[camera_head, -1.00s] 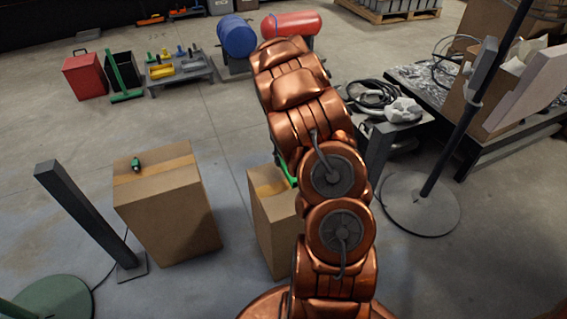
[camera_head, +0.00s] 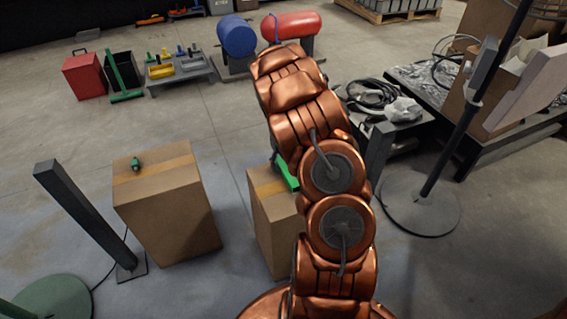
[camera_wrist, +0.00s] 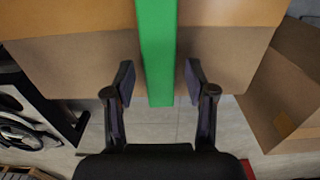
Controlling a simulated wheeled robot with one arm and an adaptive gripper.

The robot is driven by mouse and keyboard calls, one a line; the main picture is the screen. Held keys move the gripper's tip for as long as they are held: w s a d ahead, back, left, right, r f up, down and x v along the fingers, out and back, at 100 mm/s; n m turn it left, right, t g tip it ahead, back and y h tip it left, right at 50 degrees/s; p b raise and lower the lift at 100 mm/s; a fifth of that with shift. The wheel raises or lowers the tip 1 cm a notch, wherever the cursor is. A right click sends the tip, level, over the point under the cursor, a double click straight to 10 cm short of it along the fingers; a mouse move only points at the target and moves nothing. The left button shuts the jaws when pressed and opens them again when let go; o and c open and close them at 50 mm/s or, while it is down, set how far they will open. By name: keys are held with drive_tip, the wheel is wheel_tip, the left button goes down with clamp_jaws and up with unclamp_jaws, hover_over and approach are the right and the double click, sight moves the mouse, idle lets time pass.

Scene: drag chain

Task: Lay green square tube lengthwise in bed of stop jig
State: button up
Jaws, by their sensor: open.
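The green square tube (camera_wrist: 156,52) runs lengthwise down the middle of the wrist view, over a cardboard box top, its near end sticking out past the box edge. A small green part of it (camera_head: 288,178) shows in the head view beside my arm; the rest is hidden. My gripper (camera_wrist: 158,88) is open, with one dark finger on each side of the tube near that end and a visible gap at both sides. I cannot pick out the stop jig with certainty in either view.
The box (camera_head: 275,235) is partly behind my arm. Another box (camera_head: 175,215) with a small green item (camera_head: 136,164) stands left, near a dark post (camera_head: 85,212). A black stand (camera_head: 425,203) and cluttered tables are right. Floor between is clear.

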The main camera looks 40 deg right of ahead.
sight(283, 164)
wheel_tip(283, 164, up, 12)
drive_tip(key=s+a+r, duration=0.4)
drive_tip(key=a+r, duration=0.2)
drive_tip(key=a, duration=0.3)
drive_tip(key=s+a+r+n+g, duration=0.1)
drive_tip(key=s+a+r+n, duration=0.1)
drive_tip(key=s+a, duration=0.9)
drive_tip(key=s+a+r+n+g, duration=0.1)
drive_tip(key=s+a+r, duration=0.2)
drive_tip(key=s+a, duration=0.8)
drive_tip(key=s+p, duration=0.1)
drive_tip(key=s, duration=0.3)
drive_tip(key=shift+a+r+n+g, duration=0.3)
drive_tip(key=shift+a+n, duration=0.1)
